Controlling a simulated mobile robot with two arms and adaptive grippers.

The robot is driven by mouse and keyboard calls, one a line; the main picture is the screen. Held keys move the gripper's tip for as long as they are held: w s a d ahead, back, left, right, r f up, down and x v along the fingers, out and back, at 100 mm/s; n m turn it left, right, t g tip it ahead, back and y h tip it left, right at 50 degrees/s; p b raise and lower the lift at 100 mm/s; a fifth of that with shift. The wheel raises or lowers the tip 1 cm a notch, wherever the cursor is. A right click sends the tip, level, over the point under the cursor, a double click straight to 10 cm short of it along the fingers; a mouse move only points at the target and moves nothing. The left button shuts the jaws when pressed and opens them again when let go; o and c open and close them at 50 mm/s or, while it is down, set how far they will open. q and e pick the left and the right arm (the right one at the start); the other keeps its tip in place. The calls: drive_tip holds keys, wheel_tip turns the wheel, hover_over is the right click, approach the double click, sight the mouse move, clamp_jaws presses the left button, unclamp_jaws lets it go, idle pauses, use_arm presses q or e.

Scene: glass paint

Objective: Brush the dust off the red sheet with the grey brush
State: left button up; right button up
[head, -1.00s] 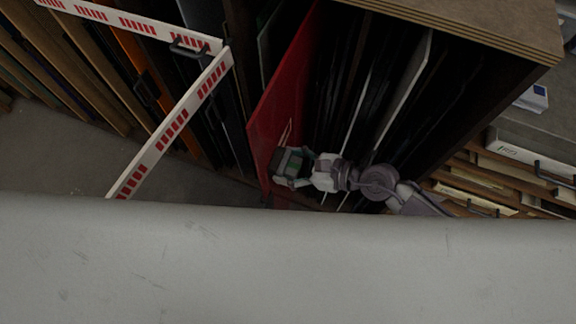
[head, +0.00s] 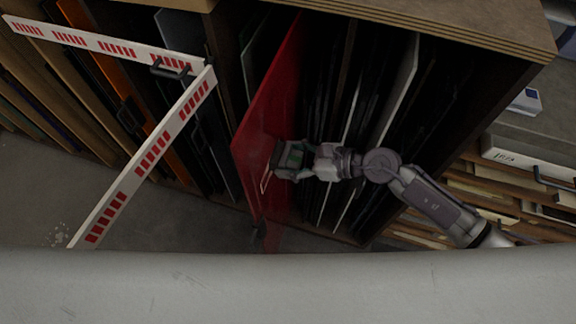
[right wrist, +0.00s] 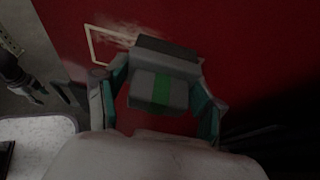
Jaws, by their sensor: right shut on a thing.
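The red sheet (head: 277,98) stands upright on edge in a rack, its near end sticking out of the slot. In the right wrist view the red sheet (right wrist: 235,45) fills the upper part, with a pale dusty smear (right wrist: 122,38) by a thin light rectangular outline. My right gripper (head: 283,158) is shut on the grey brush, beside the sheet's right face. The grey brush (right wrist: 165,93) has a green stripe and lies between the fingers; its dark head is close to the sheet, contact cannot be told.
A white barrier arm (head: 150,155) with red marks stands open at left, in front of the neighbouring slots. Dark sheets and a white-edged panel (head: 403,85) stand right of the red sheet. The wooden rack top (head: 480,25) overhangs. Grey floor (head: 40,190) is clear at left.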

drive_tip(key=w+b, duration=0.1)
drive_tip(key=w, duration=0.1)
drive_tip(key=w+d+b, duration=0.1)
drive_tip(key=w, duration=0.1)
drive_tip(key=shift+d+r+b, duration=0.1)
drive_tip(key=shift+b, duration=0.25)
drive_tip(key=shift+s, duration=0.1)
drive_tip(key=s+d+b, duration=0.2)
drive_tip(key=d, duration=0.3)
drive_tip(key=shift+d+b, duration=0.3)
drive_tip(key=shift+d, duration=0.1)
drive_tip(key=shift+d, duration=0.1)
